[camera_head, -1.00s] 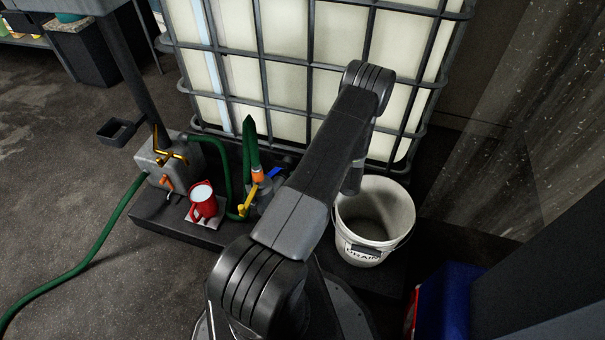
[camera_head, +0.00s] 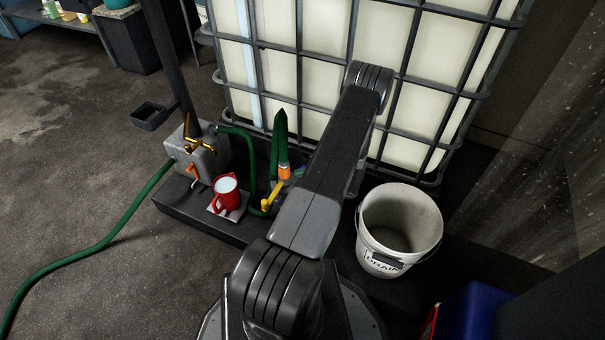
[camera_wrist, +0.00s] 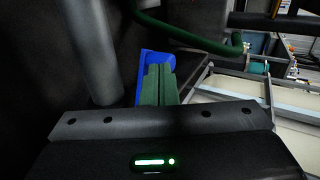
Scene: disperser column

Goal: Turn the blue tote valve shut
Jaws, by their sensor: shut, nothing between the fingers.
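The blue valve handle (camera_wrist: 145,62) shows in the wrist view just beyond my gripper (camera_wrist: 158,70), whose two green fingers are together with nothing between them. The fingers overlap the handle in this view; I cannot tell whether they touch it. My arm hides the gripper and most of the valve there.
An orange fitting (camera_head: 285,172) with a green hose and a yellow lever (camera_head: 271,199) stand left of my arm. A red jug (camera_head: 228,194) and a grey box (camera_head: 205,160) are further left. A white drain bucket (camera_head: 400,232) stands to the right. Open floor lies left.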

